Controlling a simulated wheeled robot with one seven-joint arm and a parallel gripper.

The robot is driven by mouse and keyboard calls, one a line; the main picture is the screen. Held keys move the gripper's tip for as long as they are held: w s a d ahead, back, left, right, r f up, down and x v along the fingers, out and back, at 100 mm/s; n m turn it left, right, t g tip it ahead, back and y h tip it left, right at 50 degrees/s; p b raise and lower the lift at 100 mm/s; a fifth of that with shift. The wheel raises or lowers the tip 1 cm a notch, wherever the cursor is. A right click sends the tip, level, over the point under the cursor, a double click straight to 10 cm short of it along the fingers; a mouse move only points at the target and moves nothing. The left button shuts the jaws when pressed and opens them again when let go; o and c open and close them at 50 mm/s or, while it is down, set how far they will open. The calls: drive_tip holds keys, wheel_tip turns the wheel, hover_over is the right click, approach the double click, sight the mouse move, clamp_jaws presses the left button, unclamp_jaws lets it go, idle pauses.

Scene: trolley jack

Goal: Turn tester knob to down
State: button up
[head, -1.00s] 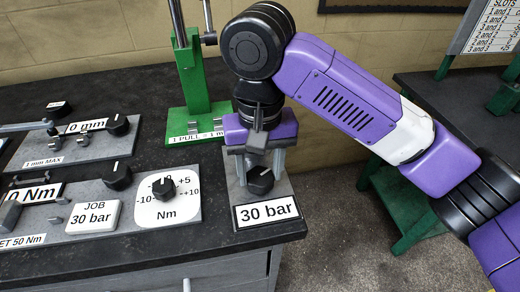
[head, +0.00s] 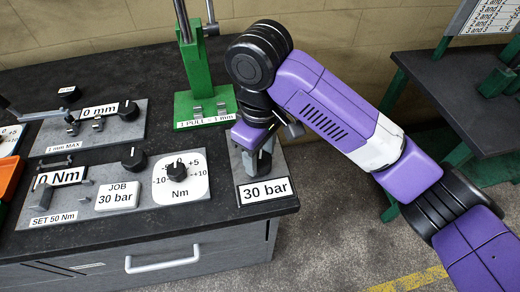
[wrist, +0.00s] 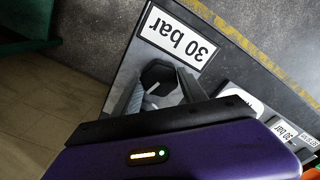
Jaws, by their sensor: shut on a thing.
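The tester knob is black and stands on a grey plate with a "30 bar" label (head: 264,191) at the bench's right end. In the wrist view the knob (wrist: 157,76) shows between my two grey fingers, with a white pointer mark toward the gripper's side. My gripper (wrist: 160,92) is shut on the knob from above. In the head view my gripper (head: 260,158) is turned at an angle over the plate, and it hides most of the knob, so its pointer cannot be read there.
Left of the plate are an Nm dial (head: 178,168), a "JOB 30 bar" card (head: 118,196) and a "0 mm" gauge panel (head: 97,124). A green stand (head: 203,105) rises behind. Another dark table (head: 440,85) stands at the right, with open floor between.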

sight(260, 160)
drive_tip(key=shift+n, duration=0.3)
drive_tip(key=o, duration=1.4)
drive_tip(key=shift+c, duration=0.2)
drive_tip(key=shift+r, duration=0.15)
drive_tip(key=shift+r+p, duration=0.7)
drive_tip(key=shift+r, duration=3.05)
